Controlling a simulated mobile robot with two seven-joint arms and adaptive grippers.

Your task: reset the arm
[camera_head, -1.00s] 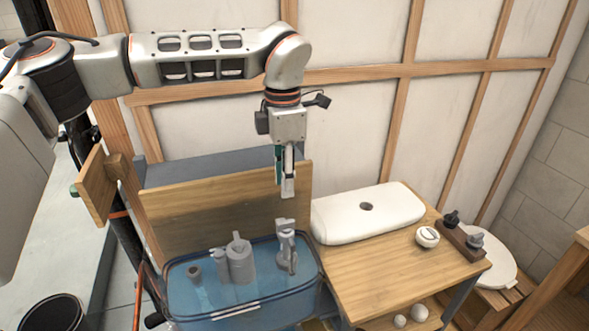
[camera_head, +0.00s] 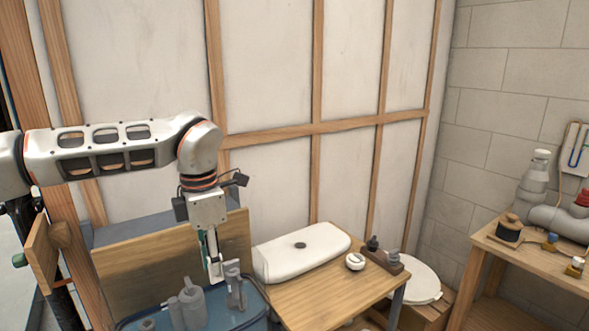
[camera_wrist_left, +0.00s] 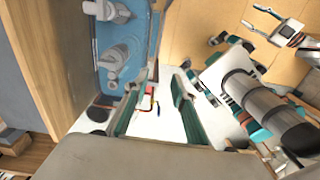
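My left arm reaches in from the left in the head view. Its gripper (camera_head: 214,268) points down just above the blue tub (camera_head: 262,302), beside a grey fitting (camera_head: 234,286). In the left wrist view its two teal fingers (camera_wrist_left: 155,104) are spread apart with nothing between them. The tub and its grey fittings show at the upper left there. My right gripper is outside the head view. A second gripper (camera_wrist_left: 258,20), which I take as my right one, shows at the upper right of the wrist view with its fingers apart.
A wooden board (camera_head: 160,268) stands behind the tub. A white cistern lid (camera_head: 303,250) lies on the wooden bench (camera_head: 325,296) with a round white part (camera_head: 355,261). A second table (camera_head: 535,265) with pipe parts is at the right. Open air lies above the bench.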

